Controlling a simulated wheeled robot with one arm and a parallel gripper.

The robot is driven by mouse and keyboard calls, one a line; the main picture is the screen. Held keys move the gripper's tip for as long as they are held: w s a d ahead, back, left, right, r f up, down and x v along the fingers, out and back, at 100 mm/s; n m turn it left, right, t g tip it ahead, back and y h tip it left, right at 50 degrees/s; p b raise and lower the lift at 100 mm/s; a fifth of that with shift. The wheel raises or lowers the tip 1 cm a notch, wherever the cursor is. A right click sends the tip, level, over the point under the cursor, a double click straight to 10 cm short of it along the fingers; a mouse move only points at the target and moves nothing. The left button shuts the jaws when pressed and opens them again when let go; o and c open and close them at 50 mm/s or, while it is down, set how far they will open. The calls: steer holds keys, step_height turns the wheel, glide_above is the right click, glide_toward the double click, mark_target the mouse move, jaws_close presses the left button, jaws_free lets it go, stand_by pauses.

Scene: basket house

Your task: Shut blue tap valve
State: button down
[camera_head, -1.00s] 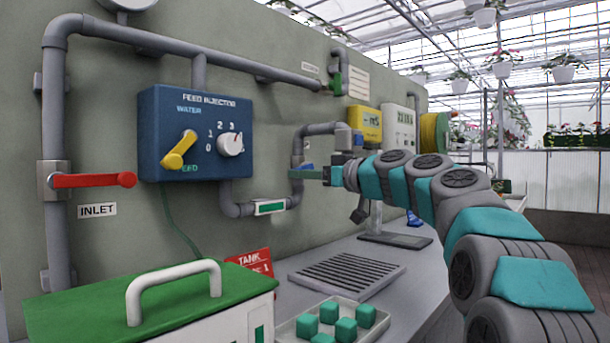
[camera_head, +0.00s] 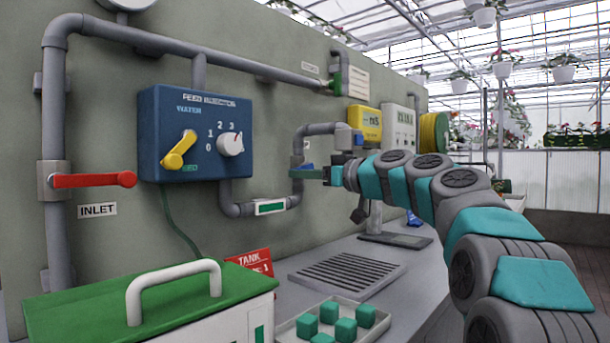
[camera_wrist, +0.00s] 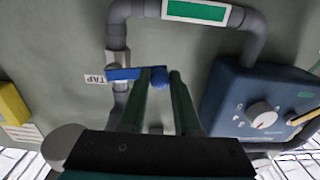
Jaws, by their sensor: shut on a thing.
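The blue tap valve (camera_head: 304,172) sits on the grey pipe at the middle of the wall panel. Its handle points sideways across the upright pipe. In the wrist view the blue handle (camera_wrist: 124,74) runs from the pipe, beside a TAP label, to my fingers. My gripper (camera_head: 326,175) is at the handle's free end, reaching in from the right. In the wrist view my gripper (camera_wrist: 163,76) has its two dark green fingers on either side of the handle's end, and is shut on it. The left finger hides part of the handle.
A red INLET lever (camera_head: 95,180) and a blue feed box (camera_head: 160,130) with a yellow lever and white dial are to the left. A green-lidded box (camera_head: 100,300), a tray of green cubes (camera_head: 288,330) and a grate (camera_head: 347,272) stand on the counter below.

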stand_by(0.4)
steer(key=shift+r+m, duration=0.7)
steer(key=shift+m, duration=0.4)
steer(key=c, duration=0.6)
jaws_free()
steer(key=shift+c, duration=0.2)
steer(key=shift+s, duration=0.1)
steer(key=b+v, duration=0.1)
steer(key=v, duration=0.6)
steer(key=shift+s+d, duration=0.2)
steer(key=shift+d, duration=0.15)
